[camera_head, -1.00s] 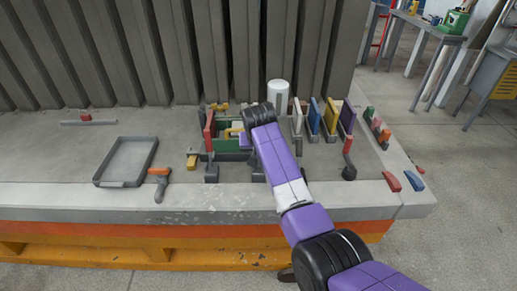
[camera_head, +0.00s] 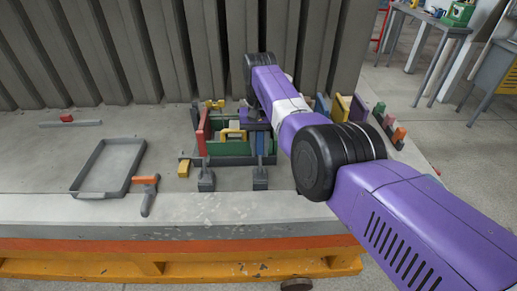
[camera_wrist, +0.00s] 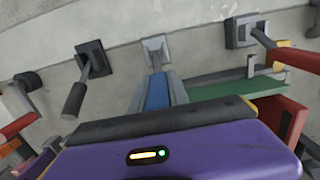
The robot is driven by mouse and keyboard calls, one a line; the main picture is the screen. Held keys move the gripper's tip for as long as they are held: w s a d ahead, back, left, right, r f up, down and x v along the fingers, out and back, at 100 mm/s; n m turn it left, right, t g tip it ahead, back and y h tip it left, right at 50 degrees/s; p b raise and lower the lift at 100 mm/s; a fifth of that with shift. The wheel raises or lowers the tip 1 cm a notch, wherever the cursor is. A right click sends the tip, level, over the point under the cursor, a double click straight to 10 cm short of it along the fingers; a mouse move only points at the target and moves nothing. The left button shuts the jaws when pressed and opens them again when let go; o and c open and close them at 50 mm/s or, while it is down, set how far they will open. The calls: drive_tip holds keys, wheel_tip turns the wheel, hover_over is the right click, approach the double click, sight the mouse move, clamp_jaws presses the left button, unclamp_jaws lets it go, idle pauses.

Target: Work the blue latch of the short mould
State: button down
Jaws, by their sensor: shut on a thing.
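The blue latch (camera_wrist: 157,90) shows in the wrist view as a blue bar below a grey bracket on the concrete. Grey fingers lie along both its sides; my gripper (camera_wrist: 158,82) is shut on it. In the head view the green-walled mould (camera_head: 228,160) stands on the slab, with a red panel (camera_head: 203,131) at its left and a yellow handle (camera_head: 233,133) inside. A green wall (camera_wrist: 232,91) shows right of my gripper in the wrist view.
Dark clamps (camera_head: 206,179) and (camera_head: 260,176) stand before the mould. A grey tray (camera_head: 72,192) and an orange-handled tool (camera_head: 146,193) lie left. Coloured panels (camera_head: 357,112) stand right, partly behind my arm. A black-handled lever (camera_wrist: 75,98) and red-handled lever (camera_wrist: 288,53) flank my gripper.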

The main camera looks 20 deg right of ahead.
drive_tip(key=shift+f, duration=0.15)
idle(0.3)
drive_tip(key=c, duration=1.2)
unclamp_jaws()
drive_tip(key=shift+w, duration=0.1)
drive_tip(key=shift+c, duration=0.2)
wheel_tip(320, 180, up, 8)
drive_tip(key=b, duration=0.1)
drive_tip(key=shift+w+d, duration=0.15)
drive_tip(key=shift+w, duration=0.2)
drive_tip(key=shift+f, duration=0.1)
